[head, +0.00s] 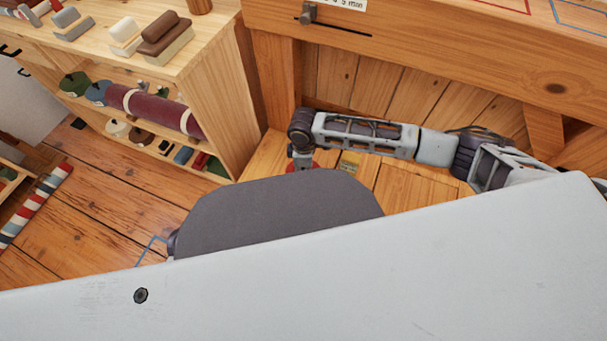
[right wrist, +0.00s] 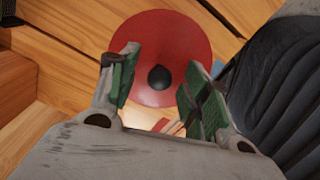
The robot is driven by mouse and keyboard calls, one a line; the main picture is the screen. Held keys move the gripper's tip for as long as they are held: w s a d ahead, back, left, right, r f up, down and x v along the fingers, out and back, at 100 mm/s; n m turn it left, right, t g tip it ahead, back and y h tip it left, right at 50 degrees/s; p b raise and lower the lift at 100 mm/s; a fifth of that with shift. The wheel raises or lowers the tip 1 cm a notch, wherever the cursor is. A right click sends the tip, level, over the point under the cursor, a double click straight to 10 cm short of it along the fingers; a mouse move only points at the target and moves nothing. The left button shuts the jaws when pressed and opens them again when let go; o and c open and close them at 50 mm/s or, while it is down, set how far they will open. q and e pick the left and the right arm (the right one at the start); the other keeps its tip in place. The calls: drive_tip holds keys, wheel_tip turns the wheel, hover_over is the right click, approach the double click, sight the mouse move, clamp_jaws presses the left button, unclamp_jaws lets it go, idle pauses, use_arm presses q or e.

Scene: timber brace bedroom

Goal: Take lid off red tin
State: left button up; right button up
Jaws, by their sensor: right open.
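The red tin's round red lid (right wrist: 185,35) with a dark knob (right wrist: 159,78) fills the upper middle of the right wrist view. My right gripper (right wrist: 160,72) is open, with its two green-padded fingers on either side of the knob. I cannot tell whether the fingers touch it. In the head view only a little of the red tin (head: 302,167) shows, beneath my right gripper (head: 301,155). The tin's side is hidden under the lid in the wrist view. My left gripper is not in view.
The tin is on a low wooden surface (head: 405,187) under a heavy timber beam (head: 440,55). A small yellowish card (head: 349,163) is right of the tin. A wooden shelf unit (head: 195,85) with rolls and brushes stands at left. A striped roll (head: 35,205) lies at far left.

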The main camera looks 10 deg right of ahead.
drive_tip(key=shift+f, duration=0.35)
clamp_jaws()
idle(0.4)
